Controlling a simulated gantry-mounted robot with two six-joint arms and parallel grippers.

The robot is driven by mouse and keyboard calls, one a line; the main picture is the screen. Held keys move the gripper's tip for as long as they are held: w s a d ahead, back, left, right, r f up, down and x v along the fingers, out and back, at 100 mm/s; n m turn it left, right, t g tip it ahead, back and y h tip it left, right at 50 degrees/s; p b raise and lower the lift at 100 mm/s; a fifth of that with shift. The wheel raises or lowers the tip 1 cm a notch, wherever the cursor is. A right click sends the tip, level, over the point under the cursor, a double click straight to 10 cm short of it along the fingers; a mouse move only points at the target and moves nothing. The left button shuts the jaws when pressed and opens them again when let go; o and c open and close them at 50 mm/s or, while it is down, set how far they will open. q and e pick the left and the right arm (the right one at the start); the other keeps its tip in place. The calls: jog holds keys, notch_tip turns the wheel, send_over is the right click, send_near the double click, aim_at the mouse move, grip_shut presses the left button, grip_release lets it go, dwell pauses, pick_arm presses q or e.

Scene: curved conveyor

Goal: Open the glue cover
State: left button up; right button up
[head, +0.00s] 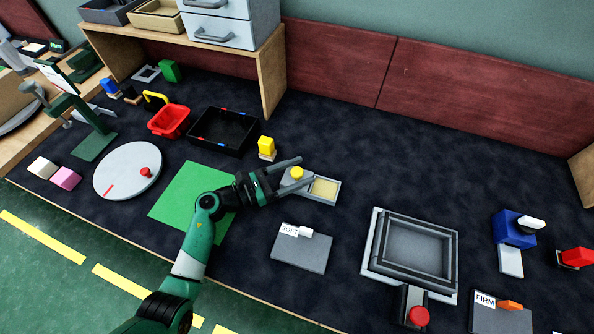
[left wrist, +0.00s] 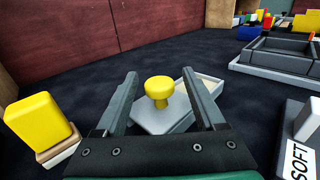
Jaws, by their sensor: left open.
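The glue box is a small grey tray (head: 334,189) with a pale yellow inside, on the dark table mat right of the green sheet. Its grey cover (head: 287,186) carries a round yellow knob (head: 297,173) and sits at the left part of the tray, with the pale inside showing to its right. My left gripper (head: 301,171) is open, with its two fingers on either side of the knob. In the left wrist view the yellow knob (left wrist: 159,88) stands between the spread fingers, apart from both. My right gripper is not in view.
A yellow block (head: 266,146) on a wooden base stands just behind the gripper. A grey plate marked SOFT (head: 302,252) lies in front. A black tray (head: 222,133) is behind left, and a grey square frame (head: 371,257) stands to the right. The mat behind the box is clear.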

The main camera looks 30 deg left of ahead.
pick_arm(q)
jog(key=shift+s+a+r, duration=0.1)
jog(key=shift+s+a, duration=0.1)
jog(key=p+v, duration=0.3)
jog(key=v, duration=0.7)
jog(key=shift+s+a, duration=0.2)
jog(key=shift+s, duration=0.3)
